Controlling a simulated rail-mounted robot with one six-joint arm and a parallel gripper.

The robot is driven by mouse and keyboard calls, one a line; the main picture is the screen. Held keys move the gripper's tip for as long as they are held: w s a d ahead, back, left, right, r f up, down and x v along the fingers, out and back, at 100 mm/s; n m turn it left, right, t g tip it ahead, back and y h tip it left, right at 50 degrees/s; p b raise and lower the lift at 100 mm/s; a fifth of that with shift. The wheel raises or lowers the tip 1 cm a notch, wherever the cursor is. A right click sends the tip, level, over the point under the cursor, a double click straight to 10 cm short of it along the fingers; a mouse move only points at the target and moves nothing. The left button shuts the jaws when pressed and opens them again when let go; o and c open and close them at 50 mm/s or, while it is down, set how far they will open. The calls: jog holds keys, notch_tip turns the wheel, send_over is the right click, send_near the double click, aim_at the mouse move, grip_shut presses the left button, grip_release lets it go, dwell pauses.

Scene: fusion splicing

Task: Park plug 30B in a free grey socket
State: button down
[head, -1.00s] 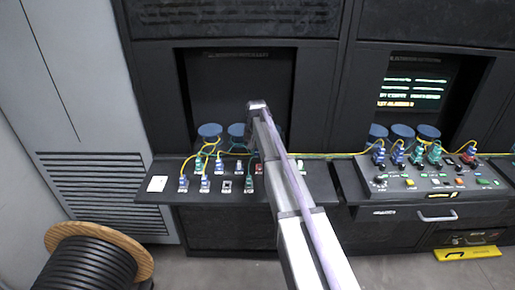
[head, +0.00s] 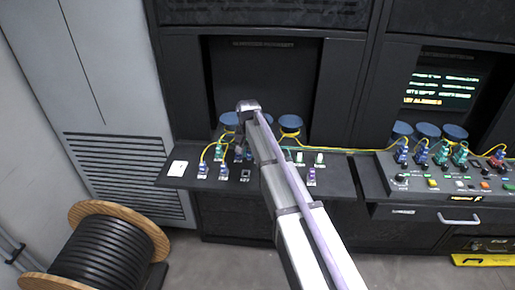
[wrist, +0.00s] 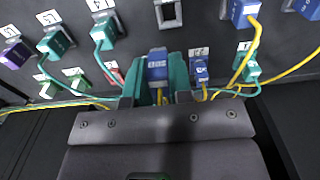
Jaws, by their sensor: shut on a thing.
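The label is too blurred to read surely as 30B. A yellow cable hangs below it. A free grey socket (wrist: 168,13) with a dark square opening lies above the held plug in that view, apart from it. The same grey socket shows empty in the head view (head: 245,174), on the sloped shelf left of my arm. In the head view my arm hides most of the gripper and the held plug.
Seated blue plugs (wrist: 243,12) and a blue plug (wrist: 200,70) stand right of the gripper. Teal plugs (wrist: 104,32), a red plug (wrist: 114,72) and a purple plug (wrist: 14,54) sit left. Yellow and green cables cross close by. A cable drum (head: 105,250) stands on the floor.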

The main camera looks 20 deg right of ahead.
jog(key=a, duration=0.2)
jog(key=b, duration=0.5)
send_over(246, 174)
notch_tip(246, 174, down, 5)
jog(key=shift+s+a+f, duration=0.1)
jog(key=shift+f, duration=0.1)
jog(key=shift+f+b, duration=0.5)
jog(key=shift+b, duration=0.2)
jog(key=shift+f+b, duration=0.5)
jog(key=c, duration=0.9)
grip_release()
jog(key=shift+c, duration=0.2)
jog(key=shift+r, duration=0.15)
